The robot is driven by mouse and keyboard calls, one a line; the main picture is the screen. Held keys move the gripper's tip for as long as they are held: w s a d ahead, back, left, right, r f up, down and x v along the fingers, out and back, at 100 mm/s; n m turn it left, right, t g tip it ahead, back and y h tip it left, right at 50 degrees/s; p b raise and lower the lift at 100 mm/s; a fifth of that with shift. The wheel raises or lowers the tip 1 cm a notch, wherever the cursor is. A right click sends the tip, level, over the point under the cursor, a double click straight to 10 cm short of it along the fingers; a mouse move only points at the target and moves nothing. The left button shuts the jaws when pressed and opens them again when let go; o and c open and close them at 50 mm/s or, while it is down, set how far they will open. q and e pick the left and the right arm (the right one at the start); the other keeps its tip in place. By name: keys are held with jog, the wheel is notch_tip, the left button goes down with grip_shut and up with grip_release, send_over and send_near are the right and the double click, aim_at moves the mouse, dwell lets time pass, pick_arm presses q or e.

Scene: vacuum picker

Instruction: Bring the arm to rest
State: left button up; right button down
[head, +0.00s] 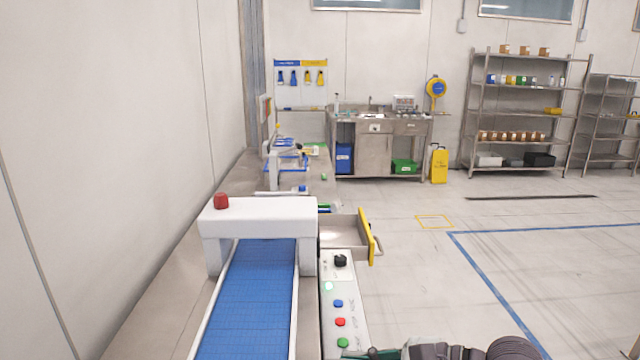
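My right arm (440,351) shows at the bottom edge of the head view, coming in from the right. Its gripper (368,354) is at the near end of the control panel (338,272), by the green button (343,342). The gripper is mostly cut off by the frame edge, so I cannot tell whether it is open or shut, or whether it touches the panel. My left gripper is not in view.
A blue conveyor belt (255,300) runs under a white housing (258,217) with a red lamp (221,200). An open drawer (343,232) with a yellow front sticks out to the right. The floor (480,300) on the right is clear.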

notch_tip(320, 180, up, 10)
jog(key=s+m+t+y, duration=0.1)
jog(key=m+t+y, duration=0.55)
jog(key=m, duration=0.75)
jog(key=w+d+f+m+t+h, duration=0.3)
jog(key=d+m+t+h, duration=0.85)
jog(key=m, duration=0.55)
jog(key=s+d+f+m+g+h, duration=0.25)
jog(key=f+m+g+h, duration=0.25)
jog(key=f+m, duration=0.25)
jog(key=s+d+f+m+g+h, duration=0.1)
jog(key=d+f+m+g+h, duration=0.4)
jog(key=f, duration=0.4)
jog(key=s+a+f+m+g+y, duration=0.3)
jog(key=s+f+m+g, duration=0.55)
jog(key=s+f, duration=0.95)
notch_tip(320, 180, down, 21)
jog(key=s+a+n+g, duration=0.1)
jog(key=n+g, duration=0.1)
jog(key=g, duration=0.1)
jog(key=s+d+f+g+h, duration=0.1)
jog(key=s+d+f, duration=0.2)
jog(key=s+f, duration=1.4)
notch_tip(320, 180, down, 2)
jog(key=shift+s+f+n, duration=0.1)
jog(key=shift+s+n, duration=0.2)
jog(key=shift+s, duration=0.1)
